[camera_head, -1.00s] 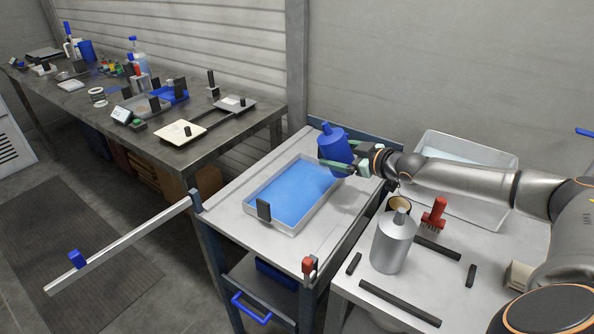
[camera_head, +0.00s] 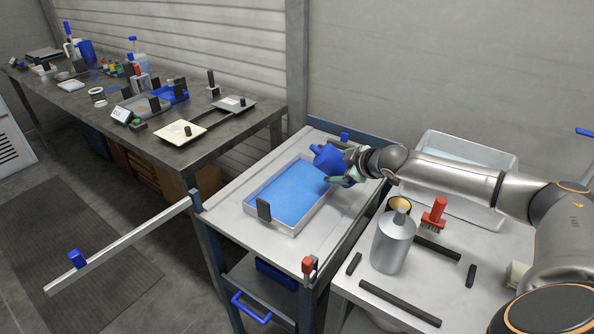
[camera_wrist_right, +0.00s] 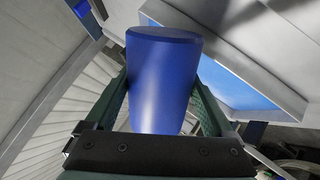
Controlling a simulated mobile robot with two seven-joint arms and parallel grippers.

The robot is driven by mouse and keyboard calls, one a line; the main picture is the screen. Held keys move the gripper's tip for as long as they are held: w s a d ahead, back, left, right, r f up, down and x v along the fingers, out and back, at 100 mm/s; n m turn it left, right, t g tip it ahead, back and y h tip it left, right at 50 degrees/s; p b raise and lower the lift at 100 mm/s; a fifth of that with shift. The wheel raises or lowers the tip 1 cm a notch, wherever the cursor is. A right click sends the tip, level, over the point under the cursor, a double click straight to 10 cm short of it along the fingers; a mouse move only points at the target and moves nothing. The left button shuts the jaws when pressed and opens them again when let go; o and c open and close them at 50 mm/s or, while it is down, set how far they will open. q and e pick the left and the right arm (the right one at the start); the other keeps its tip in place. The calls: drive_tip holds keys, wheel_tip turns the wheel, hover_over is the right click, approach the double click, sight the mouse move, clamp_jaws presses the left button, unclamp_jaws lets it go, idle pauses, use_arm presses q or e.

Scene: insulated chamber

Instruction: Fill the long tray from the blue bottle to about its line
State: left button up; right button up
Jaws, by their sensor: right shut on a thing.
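The long tray (camera_head: 317,211) lies on the trolley top and holds blue liquid across its floor. A black upright piece (camera_head: 264,210) stands at its near left edge. My right gripper (camera_head: 345,166) is shut around the blue bottle (camera_head: 325,158), which is tilted with its neck toward the left, at the tray's far right end. The bottle's body fills the middle of the right wrist view (camera_wrist_right: 163,80), between the two fingers, with part of the blue liquid behind. I cannot make out a stream from the mouth or the tray's line. My left gripper is out of view.
A grey bottle (camera_head: 393,243), a red brush (camera_head: 434,213) and black bars stand or lie on the right table. A clear bin (camera_head: 480,207) is behind them. A long bench (camera_head: 150,160) with scales and bottles runs along the left wall.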

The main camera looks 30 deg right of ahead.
drive_tip(key=shift+s+d+f+n+g+h, duration=0.25)
drive_tip(key=shift+d+f+n+g+h, duration=0.2)
drive_tip(key=shift+g+h, duration=0.25)
idle(3.0)
drive_tip(key=shift+s+d+n+g+h, duration=0.1)
drive_tip(key=shift+n+g+h, duration=0.35)
drive_tip(key=shift+g+h, duration=0.05)
idle(2.0)
drive_tip(key=shift+w+a+r+g+h, duration=0.3)
drive_tip(key=shift+a+r+h, duration=0.1)
drive_tip(key=shift+r, duration=0.1)
idle(1.3)
